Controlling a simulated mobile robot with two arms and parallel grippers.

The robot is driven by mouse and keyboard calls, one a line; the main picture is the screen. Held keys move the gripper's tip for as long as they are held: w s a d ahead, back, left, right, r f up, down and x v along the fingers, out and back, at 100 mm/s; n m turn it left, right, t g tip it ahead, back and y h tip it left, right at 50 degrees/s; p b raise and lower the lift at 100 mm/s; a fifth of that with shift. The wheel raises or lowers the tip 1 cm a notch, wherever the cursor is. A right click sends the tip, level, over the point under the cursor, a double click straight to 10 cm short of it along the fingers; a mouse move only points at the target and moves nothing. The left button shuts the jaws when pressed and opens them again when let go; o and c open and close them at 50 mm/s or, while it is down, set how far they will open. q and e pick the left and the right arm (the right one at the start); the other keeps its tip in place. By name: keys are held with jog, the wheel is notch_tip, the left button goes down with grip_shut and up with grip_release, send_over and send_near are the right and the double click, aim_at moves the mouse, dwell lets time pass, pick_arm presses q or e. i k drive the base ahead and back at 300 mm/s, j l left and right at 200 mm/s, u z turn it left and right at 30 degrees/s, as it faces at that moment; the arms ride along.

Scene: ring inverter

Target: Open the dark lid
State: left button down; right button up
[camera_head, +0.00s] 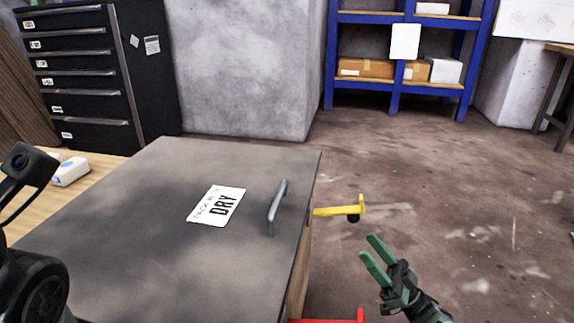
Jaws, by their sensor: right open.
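The dark lid (120,215) is a large flat grey-black panel lying closed on a wooden box. A grey metal bar handle (277,208) stands up near its right edge. A white label reading "DRY" (216,205) lies on the lid left of the handle. My right gripper (371,254) has green fingers, spread apart and empty. It is to the right of the lid, over the floor in the picture, apart from the handle. Part of my left arm shows at the left edge; its gripper fingers are not in view.
A yellow bracket (338,210) and a red one (335,320) stick out right of the box. A black drawer cabinet (90,75) stands back left, a blue shelf (396,55) with boxes at the back. A white object (70,171) lies on the wooden surface at left. Floor at right is clear.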

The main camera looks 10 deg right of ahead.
aim_at(184, 230)
jog(key=k, duration=1)
